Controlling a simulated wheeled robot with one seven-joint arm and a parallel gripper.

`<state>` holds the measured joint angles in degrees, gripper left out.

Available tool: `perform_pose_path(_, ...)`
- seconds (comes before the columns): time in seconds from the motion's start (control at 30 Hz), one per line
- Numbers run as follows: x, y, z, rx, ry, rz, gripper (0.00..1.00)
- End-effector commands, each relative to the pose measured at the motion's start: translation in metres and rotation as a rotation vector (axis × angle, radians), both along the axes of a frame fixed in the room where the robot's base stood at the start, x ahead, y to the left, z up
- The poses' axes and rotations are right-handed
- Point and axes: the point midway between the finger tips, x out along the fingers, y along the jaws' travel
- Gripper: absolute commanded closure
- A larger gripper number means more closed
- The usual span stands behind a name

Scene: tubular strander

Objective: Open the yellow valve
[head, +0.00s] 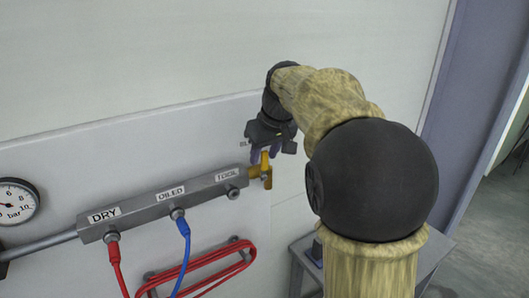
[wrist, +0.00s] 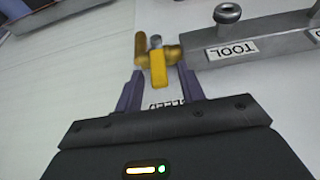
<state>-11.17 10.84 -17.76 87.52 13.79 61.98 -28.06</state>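The yellow valve (head: 266,172) sits at the right end of the grey manifold bar (head: 160,203), past the TOOL outlet. Its handle stands crosswise to the bar. In the wrist view the yellow handle (wrist: 158,70) points toward my gripper, with a brass body and a grey nut behind it. My gripper (wrist: 160,76) is open, its two purple fingers on either side of the handle with a gap to the handle on each side. In the head view my gripper (head: 265,152) is just above the valve and partly hides its upper end.
Outlets labelled DRY, OILED and TOOL line the bar; the TOOL outlet (wrist: 228,12) stands close to the valve. A red hose (head: 205,262) and a blue hose (head: 184,255) hang below. A pressure gauge (head: 14,201) is at left. A grey table (head: 303,250) stands lower right.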

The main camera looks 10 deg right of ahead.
Motion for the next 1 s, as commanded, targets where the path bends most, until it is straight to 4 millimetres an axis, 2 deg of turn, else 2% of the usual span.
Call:
perform_pose_path(0.3,0.0014,0.0004,-0.0035,-0.001,-0.001,0.000,0.61)
perform_pose_path(0.37,0.0014,0.0003,-0.0034,-0.001,-0.001,0.000,0.71)
perform_pose_path(0.5,0.0013,0.0003,-0.0032,0.000,-0.001,0.000,0.98)
perform_pose_path(0.53,0.0013,0.0003,-0.0032,-0.001,-0.001,0.000,1.00)
perform_pose_path(1.0,0.0017,0.0060,-0.0024,0.022,0.007,0.013,1.00)
